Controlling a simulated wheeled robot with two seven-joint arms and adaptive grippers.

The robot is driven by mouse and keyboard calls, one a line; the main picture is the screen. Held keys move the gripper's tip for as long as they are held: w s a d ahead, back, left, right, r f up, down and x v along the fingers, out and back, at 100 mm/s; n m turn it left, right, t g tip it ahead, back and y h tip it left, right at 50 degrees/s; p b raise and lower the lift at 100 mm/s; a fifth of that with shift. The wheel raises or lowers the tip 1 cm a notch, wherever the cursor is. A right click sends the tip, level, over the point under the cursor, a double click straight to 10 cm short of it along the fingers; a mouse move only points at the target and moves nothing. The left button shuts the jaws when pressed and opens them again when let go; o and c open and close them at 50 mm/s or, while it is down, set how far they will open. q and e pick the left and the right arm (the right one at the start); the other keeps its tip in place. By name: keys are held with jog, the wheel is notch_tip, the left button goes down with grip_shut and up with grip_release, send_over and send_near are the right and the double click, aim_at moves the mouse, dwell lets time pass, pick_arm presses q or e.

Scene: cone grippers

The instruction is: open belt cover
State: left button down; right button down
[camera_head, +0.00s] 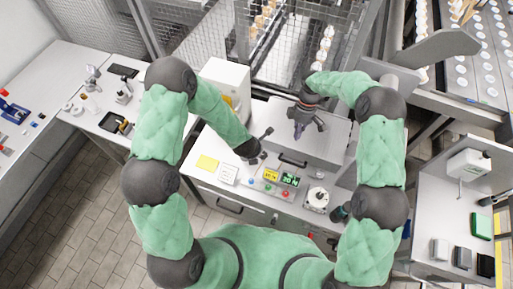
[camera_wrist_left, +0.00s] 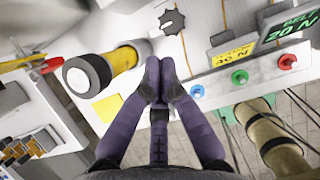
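The belt cover (camera_head: 335,141) is a grey box-like lid with a black handle (camera_head: 293,160) on its front, in the middle of the head view. It looks closed. My right gripper (camera_head: 305,130) points down over the cover, behind the handle; its finger opening is unclear from above. My left gripper is near the left front of the cover, mostly hidden behind its own wrist in the head view. In the left wrist view the purple-grey fingertips of my left gripper (camera_wrist_left: 160,75) are together, with nothing seen between them, over the white control bench.
Red, green and blue buttons (camera_head: 269,188) and lit displays (camera_head: 290,179) stand in front of the cover. A yellow note (camera_head: 207,162) lies left on the bench. A round white device (camera_head: 317,198) stands right. Wire-mesh fencing (camera_head: 280,45) is behind.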

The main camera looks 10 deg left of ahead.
pick_arm(q)
jog(key=x, duration=0.8)
jog(key=shift+f, duration=0.2)
jog(key=shift+w+d+r, duration=0.1)
jog(key=shift+w+r, duration=0.55)
jog(key=shift+r, duration=0.35)
jog(key=shift+w+d+r, duration=0.1)
jog(key=shift+w+r, duration=0.2)
jog(key=shift+r, duration=0.45)
pick_arm(e)
jog(key=c, duration=1.1)
grip_release()
